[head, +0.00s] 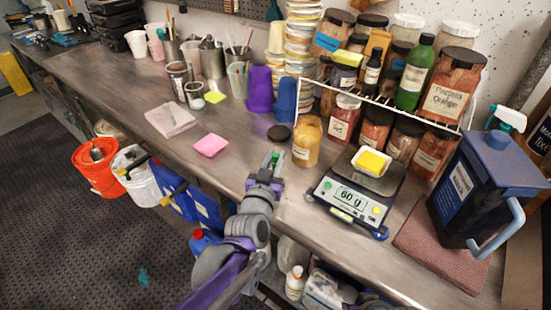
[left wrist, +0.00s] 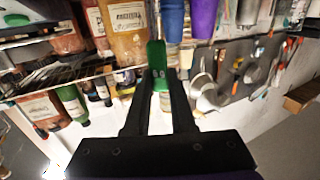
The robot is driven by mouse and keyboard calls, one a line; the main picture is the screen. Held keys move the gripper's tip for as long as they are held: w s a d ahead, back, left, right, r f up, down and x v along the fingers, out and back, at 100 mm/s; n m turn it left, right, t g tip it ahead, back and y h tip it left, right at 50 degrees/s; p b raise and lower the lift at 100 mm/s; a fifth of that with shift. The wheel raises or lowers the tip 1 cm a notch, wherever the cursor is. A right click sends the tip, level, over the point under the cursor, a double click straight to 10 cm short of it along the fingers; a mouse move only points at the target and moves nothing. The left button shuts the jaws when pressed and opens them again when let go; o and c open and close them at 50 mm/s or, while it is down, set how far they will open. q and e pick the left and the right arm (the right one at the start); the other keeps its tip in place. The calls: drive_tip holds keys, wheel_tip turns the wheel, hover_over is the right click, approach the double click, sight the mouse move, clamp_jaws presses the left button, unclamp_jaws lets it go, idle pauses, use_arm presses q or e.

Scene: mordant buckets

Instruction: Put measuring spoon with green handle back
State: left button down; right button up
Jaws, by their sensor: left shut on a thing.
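The measuring spoon with the green handle (head: 274,157) is in my left gripper (head: 268,172), at the front edge of the workbench. In the left wrist view its green handle (left wrist: 157,62) stands between the two dark fingers (left wrist: 160,85), which are shut on it. The bowl of the spoon is not clear in either view. An amber jar (head: 307,143) with no lid on stands just right of the gripper. A dark round lid (head: 279,133) lies beside it. My right gripper is not in view.
A scale (head: 352,198) reading 60 g bears a white dish of yellow powder (head: 372,163). A wire rack (head: 400,107) of jars stands behind. A pink pad (head: 211,145), purple cup (head: 260,90) and blue cup (head: 286,98) are left. A dark blue pitcher (head: 470,190) stands right.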

use_arm(q)
drive_tip(key=shift+f, duration=0.1)
drive_tip(key=c, duration=0.8)
unclamp_jaws()
drive_tip(key=shift+o, duration=0.2)
drive_tip(key=shift+r, duration=0.25)
drive_tip(key=v, duration=1.2)
drive_tip(key=s+a+f+n+g+y, duration=0.35)
drive_tip(key=s+a+f+g, duration=1)
drive_tip(key=s+f, duration=0.45)
wheel_tip(320, 180, up, 8)
drive_tip(key=t+p, duration=0.1)
drive_tip(key=p, duration=0.6)
drive_tip(key=shift+w+a+r+m, duration=0.25)
drive_tip(key=shift+a+m, duration=0.05)
drive_tip(key=shift+m, duration=0.15)
